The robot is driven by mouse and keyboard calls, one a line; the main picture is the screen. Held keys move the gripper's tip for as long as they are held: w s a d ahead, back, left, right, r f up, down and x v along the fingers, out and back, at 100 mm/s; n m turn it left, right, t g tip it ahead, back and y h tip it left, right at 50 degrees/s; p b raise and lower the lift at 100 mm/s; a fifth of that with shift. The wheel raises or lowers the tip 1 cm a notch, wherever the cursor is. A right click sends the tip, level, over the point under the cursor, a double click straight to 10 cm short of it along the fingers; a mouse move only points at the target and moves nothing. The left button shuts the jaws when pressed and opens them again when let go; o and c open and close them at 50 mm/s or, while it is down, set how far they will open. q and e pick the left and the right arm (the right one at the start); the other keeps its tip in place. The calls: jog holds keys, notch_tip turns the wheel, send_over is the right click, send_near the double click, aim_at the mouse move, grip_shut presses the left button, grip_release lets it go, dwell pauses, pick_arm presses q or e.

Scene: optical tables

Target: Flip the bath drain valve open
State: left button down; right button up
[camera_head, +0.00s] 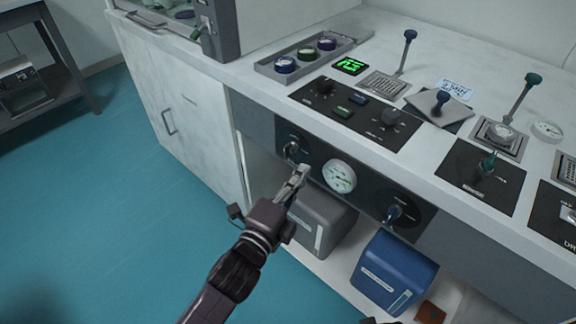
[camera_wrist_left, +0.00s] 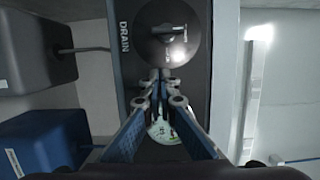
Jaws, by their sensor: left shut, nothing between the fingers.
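The drain valve (camera_head: 292,149) is a small metallic lever on a dark round plate, at the left end of the front panel. In the left wrist view the valve plate (camera_wrist_left: 190,47) stands beside the printed word DRAIN, with a small pale lever (camera_wrist_left: 167,32) on it. My left gripper (camera_head: 303,169) is shut and empty, just below and right of the valve in the head view. In the left wrist view its fingertips (camera_wrist_left: 165,78) lie near the plate's lower edge. Whether they touch it is unclear. My right gripper is not in view.
A white dial gauge (camera_head: 339,176) and a second round valve (camera_head: 393,213) sit right of the drain valve. A grey box (camera_head: 322,222) and a blue box (camera_head: 395,271) stand under the panel. Knobs and levers crowd the top. Teal floor is free at left.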

aim_at(288, 151)
pick_arm(q)
jog(key=shift+w+a, duration=1.2)
jog(key=shift+w, duration=0.05)
jog(key=shift+w+a, duration=0.2)
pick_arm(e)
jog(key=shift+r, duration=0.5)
pick_arm(q)
jog(key=shift+f, duration=0.1)
jog(key=shift+m, duration=0.6)
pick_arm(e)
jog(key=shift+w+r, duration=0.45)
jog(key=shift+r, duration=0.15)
pick_arm(q)
jog(key=shift+a+f+b, duration=0.1)
jog(key=shift+b, duration=0.2)
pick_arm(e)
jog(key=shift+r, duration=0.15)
